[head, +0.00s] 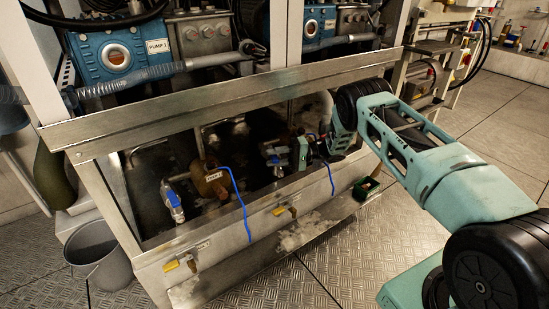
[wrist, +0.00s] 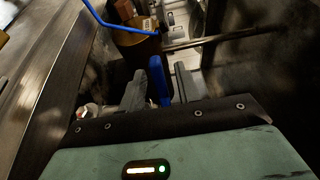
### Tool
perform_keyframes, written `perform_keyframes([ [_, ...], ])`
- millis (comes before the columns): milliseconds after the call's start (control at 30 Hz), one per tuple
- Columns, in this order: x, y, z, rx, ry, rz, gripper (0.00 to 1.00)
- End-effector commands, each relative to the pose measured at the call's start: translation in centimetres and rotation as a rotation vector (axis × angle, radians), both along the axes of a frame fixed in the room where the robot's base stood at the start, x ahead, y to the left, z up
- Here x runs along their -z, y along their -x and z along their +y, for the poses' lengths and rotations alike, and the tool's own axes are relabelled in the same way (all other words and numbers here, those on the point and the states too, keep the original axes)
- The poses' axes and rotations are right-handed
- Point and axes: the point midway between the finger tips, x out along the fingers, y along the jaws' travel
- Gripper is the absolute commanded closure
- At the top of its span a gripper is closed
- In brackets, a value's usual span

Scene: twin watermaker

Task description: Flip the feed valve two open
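A blue valve lever (wrist: 159,82) stands upright between the two fingers of my gripper (wrist: 161,90) in the wrist view. The fingers are apart, one on each side of the lever, with a narrow dark gap on the right; whether the left finger touches it I cannot tell. In the head view my gripper (head: 288,156) reaches into the metal frame's opening, at a silver valve (head: 271,156). My gripper partly hides that valve. Another silver valve with a blue lever (head: 173,199) sits farther left. I cannot read a valve number.
A metal crossbar (head: 230,100) runs above the opening, and a front panel (head: 215,245) with yellow-handled taps (head: 279,211) lies below. A brown cylinder (head: 213,182) and a blue tube (head: 238,195) are left of my gripper. A grey bucket (head: 97,262) stands on the floor.

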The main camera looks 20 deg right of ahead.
Motion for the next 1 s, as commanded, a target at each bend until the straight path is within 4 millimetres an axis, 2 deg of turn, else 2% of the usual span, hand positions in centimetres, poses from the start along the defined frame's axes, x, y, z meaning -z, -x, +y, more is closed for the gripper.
perform_keyframes([
  [167, -0.2, 0.5, -2.5, 0.003, 0.001, 0.0, 0.67],
  [500, -0.1, 2.3, -10.3, 0.004, 0.001, -0.001, 0.67],
  [700, 0.1, 3.2, -14.2, 0.003, 0.002, 0.0, 0.67],
  [800, 0.1, 3.5, -15.5, 0.003, 0.001, -0.001, 0.67],
  [1000, 0.0, 3.7, -16.7, 0.001, 0.001, 0.001, 0.67],
])
